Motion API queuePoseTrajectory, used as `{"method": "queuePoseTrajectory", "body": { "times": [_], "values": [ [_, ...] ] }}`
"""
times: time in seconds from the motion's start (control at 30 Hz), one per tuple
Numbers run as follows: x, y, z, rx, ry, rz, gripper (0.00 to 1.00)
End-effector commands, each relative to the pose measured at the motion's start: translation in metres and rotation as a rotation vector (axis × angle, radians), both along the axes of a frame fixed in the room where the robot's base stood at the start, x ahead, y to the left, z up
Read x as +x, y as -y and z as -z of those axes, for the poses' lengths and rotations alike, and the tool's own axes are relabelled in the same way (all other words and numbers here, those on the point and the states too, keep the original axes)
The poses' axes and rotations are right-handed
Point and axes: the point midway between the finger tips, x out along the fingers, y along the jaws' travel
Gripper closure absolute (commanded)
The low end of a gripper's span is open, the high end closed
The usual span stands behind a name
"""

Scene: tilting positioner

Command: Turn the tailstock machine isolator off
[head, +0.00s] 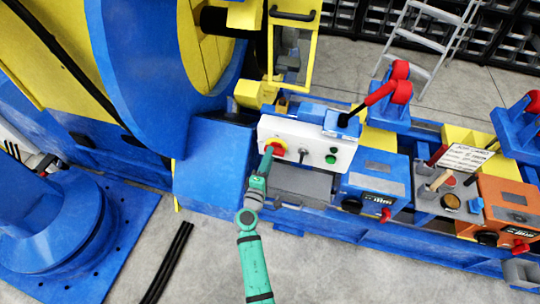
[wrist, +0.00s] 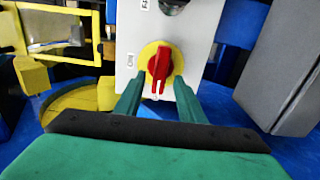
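The isolator is a red rotary handle (wrist: 160,66) on a round yellow plate, mounted on a white control panel (wrist: 127,22). In the wrist view the handle stands nearly upright, with a white mark towards its lower end. A small label, apparently "ON", is left of the yellow plate. In the head view the isolator (head: 279,149) is at the panel's left end, partly covered by my gripper (head: 267,158). In the wrist view my gripper (wrist: 158,94) is open, its two green fingers apart below and to either side of the handle. Nothing is between the fingertips; contact is unclear.
Blue (head: 374,182) and orange (head: 512,205) control boxes stand to the right. A large blue wheel (head: 135,50) is at left.

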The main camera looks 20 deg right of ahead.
Motion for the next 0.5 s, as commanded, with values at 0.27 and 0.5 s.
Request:
{"method": "queuePoseTrajectory", "body": {
  "times": [0.27, 0.5],
  "values": [
    [-0.045, -0.03, 0.002, 0.001, -0.003, -0.002, 0.64],
    [-0.07, -0.046, 0.002, 0.001, -0.003, 0.001, 0.64]
  ]
}}
